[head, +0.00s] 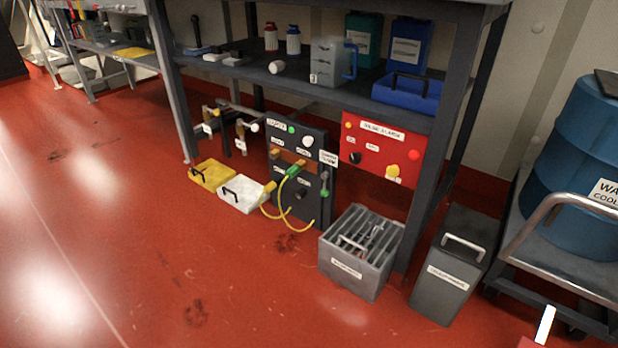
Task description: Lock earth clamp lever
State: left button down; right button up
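A dark upright panel (283,158) stands under the bench, with small white labels too small to read for certain. A green and yellow clamp-like piece (294,171) sits on its front, with a thin yellow cable (264,204) looping down from it. A grey lever-like part (324,179) with a green piece at its lower end is on the panel's right side. I cannot tell which part is the earth clamp lever or whether it is locked. Neither of my grippers is in view.
A red panel (383,152) hangs to the right. A grey slotted bin (345,277) and a dark box (447,284) stand on the floor before the bench leg. Yellow (205,180) and white (236,204) cases lie left. A blue drum (580,175) is far right. The left floor is clear.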

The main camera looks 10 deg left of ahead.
aim_at(323, 192)
jog(key=i+z, duration=0.45)
jog(key=i+j+z, duration=0.25)
jog(key=i+z, duration=0.15)
